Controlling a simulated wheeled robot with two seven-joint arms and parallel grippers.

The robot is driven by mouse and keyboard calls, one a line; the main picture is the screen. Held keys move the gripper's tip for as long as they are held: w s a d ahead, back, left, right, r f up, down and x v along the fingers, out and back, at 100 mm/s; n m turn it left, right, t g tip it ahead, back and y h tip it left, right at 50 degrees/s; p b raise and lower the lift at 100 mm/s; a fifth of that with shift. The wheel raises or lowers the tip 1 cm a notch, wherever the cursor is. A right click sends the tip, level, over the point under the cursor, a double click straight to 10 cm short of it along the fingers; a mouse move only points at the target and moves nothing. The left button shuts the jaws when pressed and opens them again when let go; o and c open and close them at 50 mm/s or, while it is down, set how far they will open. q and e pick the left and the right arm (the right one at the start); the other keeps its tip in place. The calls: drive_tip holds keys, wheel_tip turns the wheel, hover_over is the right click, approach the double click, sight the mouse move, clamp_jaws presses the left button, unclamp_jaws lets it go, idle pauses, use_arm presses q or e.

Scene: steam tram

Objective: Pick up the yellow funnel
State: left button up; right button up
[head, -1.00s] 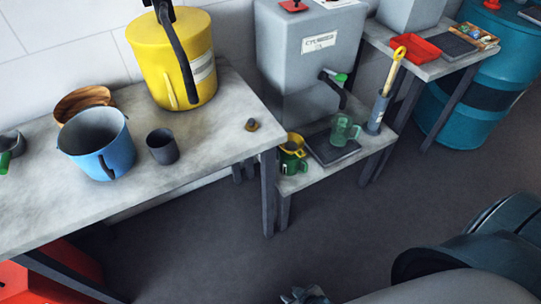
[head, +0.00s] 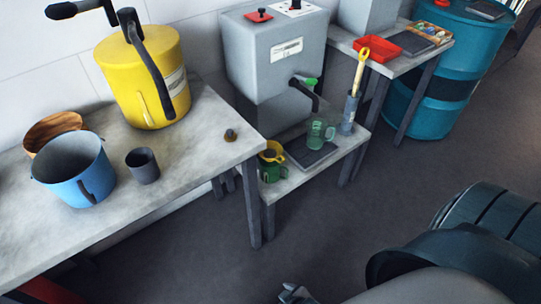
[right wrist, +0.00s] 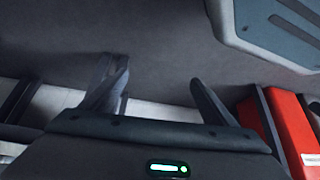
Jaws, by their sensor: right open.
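The yellow funnel (head: 272,152) is in the head view, on the low grey shelf (head: 290,184) between the two taller tables. It sits at the top of a dark green jug (head: 272,173); how deep it sits inside I cannot tell. My right gripper (head: 296,293) shows only in part at the bottom edge of the head view, well apart from the funnel. In the right wrist view my right gripper (right wrist: 158,76) is open, with bare floor between its fingers. The funnel is not in the right wrist view. My left gripper is in neither view.
A clear green jug (head: 320,133) and a dark tray (head: 311,154) are beside the funnel, below a grey tank (head: 265,70) with a tap. The left table (head: 190,155) holds a blue pot (head: 78,175), grey cup (head: 143,165) and yellow container (head: 145,80). The floor in front is clear.

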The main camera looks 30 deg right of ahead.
drive_tip(key=w+d+r+m+t+h+b, duration=0.1)
drive_tip(key=w+d+r+t+b, duration=0.2)
drive_tip(key=w+r, duration=0.45)
drive_tip(key=w+d+r+m+t+h+b, duration=0.1)
drive_tip(key=w+d+r+m+t+b, duration=0.25)
drive_tip(key=w, duration=0.65)
use_arm(q)
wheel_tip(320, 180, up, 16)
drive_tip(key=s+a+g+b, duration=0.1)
drive_tip(key=b, duration=0.3)
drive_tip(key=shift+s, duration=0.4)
use_arm(e)
drive_tip(key=w+d+r+t+h, duration=0.2)
drive_tip(key=d+r, duration=0.3)
drive_tip(key=r, duration=0.3)
drive_tip(key=w+d+r+t+h, duration=0.1)
drive_tip(key=d+r+t+h, duration=0.1)
drive_tip(key=d+r, duration=0.3)
wheel_tip(320, 180, up, 4)
drive_tip(key=shift+w+d+r+m, duration=0.15)
drive_tip(key=shift+w+r+m, duration=0.1)
drive_tip(key=shift+w+m, duration=0.1)
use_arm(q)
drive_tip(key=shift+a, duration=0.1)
use_arm(e)
drive_tip(key=shift+t, duration=0.25)
